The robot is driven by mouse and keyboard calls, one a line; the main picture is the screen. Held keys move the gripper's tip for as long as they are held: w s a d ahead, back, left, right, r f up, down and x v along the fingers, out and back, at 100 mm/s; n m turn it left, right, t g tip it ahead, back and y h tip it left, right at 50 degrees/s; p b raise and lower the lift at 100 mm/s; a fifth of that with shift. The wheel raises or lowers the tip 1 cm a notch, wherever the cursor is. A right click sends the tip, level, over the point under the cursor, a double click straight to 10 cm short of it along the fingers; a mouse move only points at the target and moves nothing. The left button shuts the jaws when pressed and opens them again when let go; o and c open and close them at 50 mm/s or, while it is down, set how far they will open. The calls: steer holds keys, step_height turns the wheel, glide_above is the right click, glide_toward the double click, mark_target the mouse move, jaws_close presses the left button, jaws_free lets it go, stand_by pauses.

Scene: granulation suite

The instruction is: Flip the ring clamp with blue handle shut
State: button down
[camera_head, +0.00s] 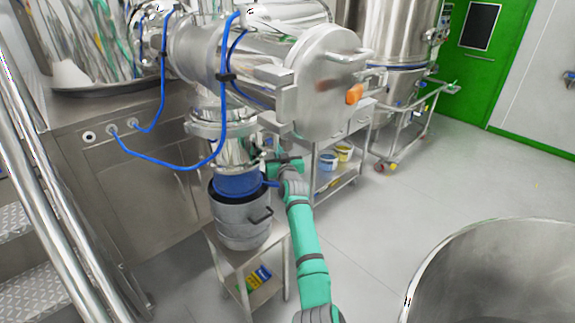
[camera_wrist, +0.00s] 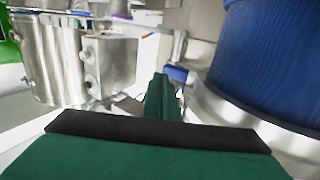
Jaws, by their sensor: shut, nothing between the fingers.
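A blue handle (camera_wrist: 176,74) shows in the wrist view, just right of my gripper (camera_wrist: 163,98) and beside a blue ribbed sleeve (camera_wrist: 275,50). A silver band (camera_wrist: 228,108) curves under the sleeve; I take it for the ring clamp, but cannot tell whether it is latched. In the head view, the blue sleeve (camera_head: 238,186) sits in the top of a grey drum (camera_head: 243,225) under the steel outlet. The blue handle (camera_head: 271,184) sticks out at its right. My gripper (camera_head: 283,164) is shut and empty, close beside the handle; I cannot tell if they touch.
The drum stands on a small steel stand (camera_head: 285,262). A large steel vessel body (camera_head: 325,85) overhangs my gripper. A steel cart (camera_head: 345,165) with tubs is behind. A big round bin (camera_head: 490,275) stands at front right. Floor between is clear.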

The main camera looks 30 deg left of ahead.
steer(key=s+d, duration=0.4)
steer(key=d, duration=0.9)
steer(key=s+d+f+m+t+h, duration=0.1)
steer(key=s+d+f+m+h, duration=0.15)
steer(key=s+d+f, duration=0.45)
steer(key=s+d+f+m+t+h, duration=0.1)
steer(key=s+d+f+m+t, duration=0.15)
steer(key=s+f, duration=0.5)
steer(key=s+d+f+m+h, duration=0.45)
steer(key=s+d+f, duration=0.65)
steer(key=s+d, duration=0.3)
steer(key=s+d+m+h, duration=0.1)
steer(key=s+d+h, duration=0.1)
steer(key=s+d, duration=0.5)
steer(key=s+d+h, duration=0.1)
steer(key=s+d, duration=0.1)
steer(key=s, duration=0.8)
steer(key=s+d+r, duration=0.2)
steer(key=s, duration=0.3)
steer(key=s+d+r+h, duration=0.1)
steer(key=s+d+r, duration=0.2)
steer(key=s, duration=0.2)
steer(key=s+d+r+n+h, duration=0.1)
steer(key=s+d+r, duration=0.1)
steer(key=s, duration=0.3)
steer(key=shift+d+r+g, duration=0.3)
steer(key=shift+d+g, duration=0.05)
steer(key=shift+d, duration=0.4)
